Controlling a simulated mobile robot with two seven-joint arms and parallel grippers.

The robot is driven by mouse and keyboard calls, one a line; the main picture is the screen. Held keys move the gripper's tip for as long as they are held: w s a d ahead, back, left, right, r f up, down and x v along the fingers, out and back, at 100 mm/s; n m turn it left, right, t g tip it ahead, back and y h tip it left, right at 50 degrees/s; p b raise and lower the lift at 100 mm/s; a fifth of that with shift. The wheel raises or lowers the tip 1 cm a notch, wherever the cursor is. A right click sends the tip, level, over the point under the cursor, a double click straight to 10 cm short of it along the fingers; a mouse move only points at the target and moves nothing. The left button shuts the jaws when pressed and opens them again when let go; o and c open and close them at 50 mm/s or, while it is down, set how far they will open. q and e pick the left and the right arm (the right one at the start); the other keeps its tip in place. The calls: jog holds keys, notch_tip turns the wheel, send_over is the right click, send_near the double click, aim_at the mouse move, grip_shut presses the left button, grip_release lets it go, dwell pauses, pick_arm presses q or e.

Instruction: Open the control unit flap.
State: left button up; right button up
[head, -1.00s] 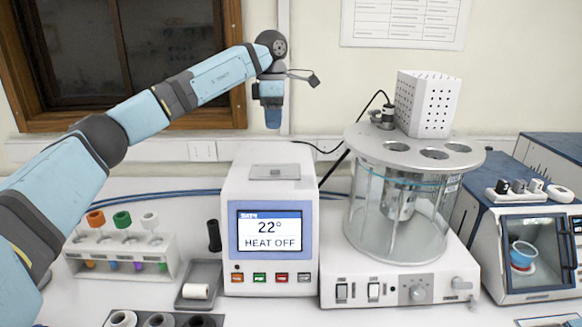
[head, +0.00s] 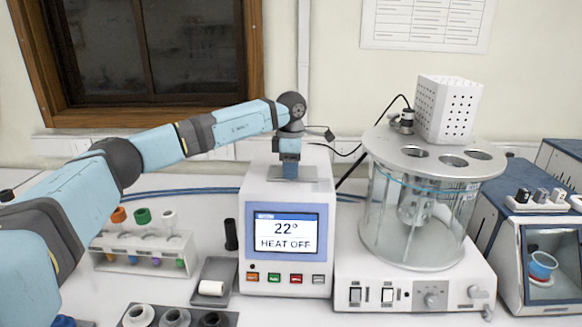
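The control unit (head: 255,190) is a white box with a screen reading 22° and HEAT OFF. Its flap (head: 312,174) is a small grey plate on the top face and looks shut, lying flat. My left gripper (head: 290,172) points straight down at the flap, and its tip covers the flap's middle. I cannot tell whether it touches the flap. My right gripper is not in view.
A glass bath with a perforated white housing (head: 447,108) stands close on the right. A tube rack (head: 140,262) and a small grey tray (head: 222,272) stand to the left. A blue-sided device (head: 510,222) is at far right.

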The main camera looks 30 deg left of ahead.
pick_arm(q)
grip_shut()
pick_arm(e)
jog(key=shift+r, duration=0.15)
